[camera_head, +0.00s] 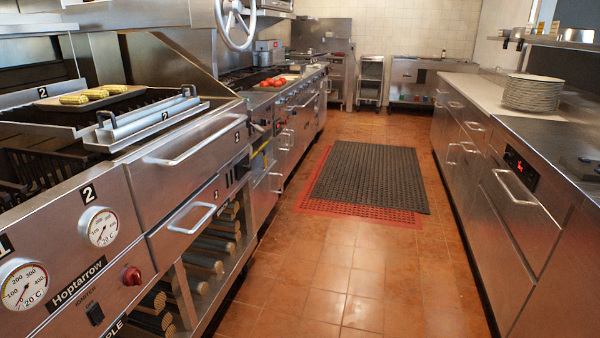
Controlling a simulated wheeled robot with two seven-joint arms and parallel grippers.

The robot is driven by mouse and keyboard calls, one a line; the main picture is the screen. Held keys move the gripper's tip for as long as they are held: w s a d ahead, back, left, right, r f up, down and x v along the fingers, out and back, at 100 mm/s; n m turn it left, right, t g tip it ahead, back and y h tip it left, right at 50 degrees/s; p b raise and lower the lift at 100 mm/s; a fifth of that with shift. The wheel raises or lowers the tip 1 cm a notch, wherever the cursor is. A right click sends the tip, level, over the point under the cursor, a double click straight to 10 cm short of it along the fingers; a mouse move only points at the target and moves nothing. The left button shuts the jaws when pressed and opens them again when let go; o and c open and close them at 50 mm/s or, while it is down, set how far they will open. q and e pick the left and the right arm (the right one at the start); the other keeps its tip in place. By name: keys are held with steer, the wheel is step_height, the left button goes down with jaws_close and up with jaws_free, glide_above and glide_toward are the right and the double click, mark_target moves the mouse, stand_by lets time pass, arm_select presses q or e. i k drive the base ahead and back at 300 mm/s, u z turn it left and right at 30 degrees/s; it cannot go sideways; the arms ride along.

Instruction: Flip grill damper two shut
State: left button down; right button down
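The steel char grill (60,225) fills the left side, with several parts labelled 2. A dial gauge (100,227) sits below a 2 on the front, left of a drawer (188,160) with a bar handle. I cannot tell which labelled part is damper two, nor its position. Neither of my grippers is in view.
A tray (130,90) with corn lies on the grill. A spoked handwheel (236,22) hangs above. The tiled aisle (310,270) is clear apart from flat mats (370,175). A counter (500,115) with stacked plates (532,92) lines the right.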

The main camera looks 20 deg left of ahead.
mark_target(242, 166)
steer(key=z, duration=0.1)
steer(key=i, duration=2.65)
steer(key=u, duration=1.8)
steer(key=i, duration=0.85)
steer(key=u, duration=0.8)
